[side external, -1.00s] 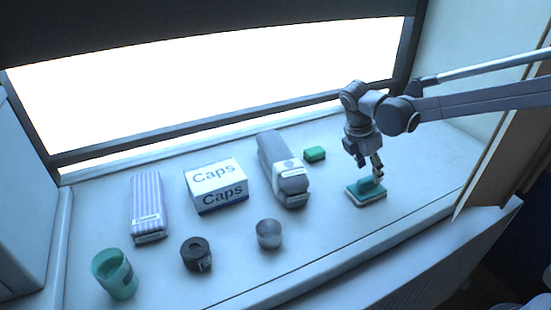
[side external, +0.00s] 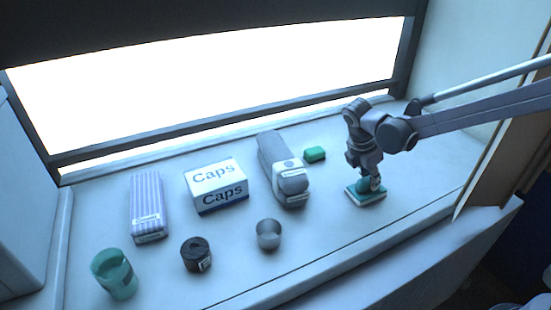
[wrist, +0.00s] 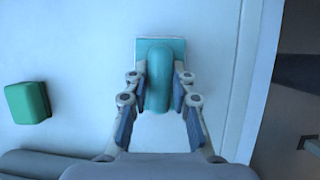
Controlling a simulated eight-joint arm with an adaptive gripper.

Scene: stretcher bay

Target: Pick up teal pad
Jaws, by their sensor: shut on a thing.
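The teal pad (side external: 366,196) lies on the white counter at the right, with a pale base and a raised rounded teal grip on top. In the wrist view the teal pad (wrist: 160,62) is at the top centre, its grip running down between my fingers. My gripper (side external: 372,184) is low over the pad, pointing down. In the wrist view my gripper (wrist: 159,90) has a finger on each side of the raised grip and is shut on it. The pad appears to rest on the counter. The fingers hide part of it.
A small green block (side external: 315,154) sits left of the pad, and a grey bottle-like pack (side external: 283,170) beyond it. Further left are a Caps box (side external: 217,186), a striped pack (side external: 148,206), a metal cup (side external: 269,234), a dark roll (side external: 196,254) and a green cup (side external: 115,274). A wooden panel (side external: 500,150) stands at right.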

